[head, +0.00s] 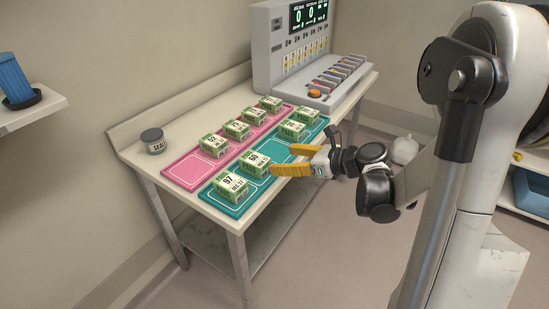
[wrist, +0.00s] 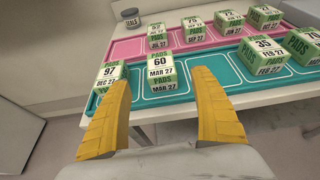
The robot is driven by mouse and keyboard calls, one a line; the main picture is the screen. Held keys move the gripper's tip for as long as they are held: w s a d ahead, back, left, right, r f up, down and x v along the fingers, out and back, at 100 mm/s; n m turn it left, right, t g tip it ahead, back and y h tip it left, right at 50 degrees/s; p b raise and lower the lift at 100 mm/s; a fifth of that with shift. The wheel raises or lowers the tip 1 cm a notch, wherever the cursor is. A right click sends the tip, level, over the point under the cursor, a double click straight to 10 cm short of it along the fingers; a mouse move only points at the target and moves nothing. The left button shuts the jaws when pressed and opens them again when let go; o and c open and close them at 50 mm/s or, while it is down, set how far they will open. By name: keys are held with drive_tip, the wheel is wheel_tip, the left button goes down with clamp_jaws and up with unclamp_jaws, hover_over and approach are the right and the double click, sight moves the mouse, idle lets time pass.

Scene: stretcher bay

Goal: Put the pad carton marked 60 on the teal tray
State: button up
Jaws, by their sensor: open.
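The pad carton marked 60 (head: 254,164) is a small white and green box standing upright on the teal tray (head: 258,186), beside the carton marked 97. It also shows in the wrist view (wrist: 159,68), centred beyond my fingertips, its label facing me. The teal tray shows in the wrist view (wrist: 212,81) with bare outlined slots to the right of the 60 carton. My gripper (head: 284,159) is open and empty, its yellow fingers spread towards the 60 carton. In the head view the fingertips appear just short of it.
The 97 carton (head: 230,185) stands close on the left; the 35 carton (wrist: 263,53) stands farther right on the teal tray. Several cartons stand on the pink tray (head: 184,171) behind. A grey jar (head: 153,140) and a control console (head: 290,48) share the table.

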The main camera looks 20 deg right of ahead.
drive_tip(key=s+a+r+n+g+h, duration=0.3)
drive_tip(key=s+a+n, duration=0.5)
drive_tip(key=n, duration=0.5)
drive_tip(key=s+d+r+n+h, duration=0.1)
drive_tip(key=s+n+h, duration=0.3)
drive_tip(key=s+n, duration=0.9)
drive_tip(key=n, duration=0.2)
drive_tip(key=shift+d+r+n+g+h, duration=0.2)
drive_tip(key=shift+d+n+g+h, duration=0.1)
drive_tip(key=shift+d+n+h, duration=0.1)
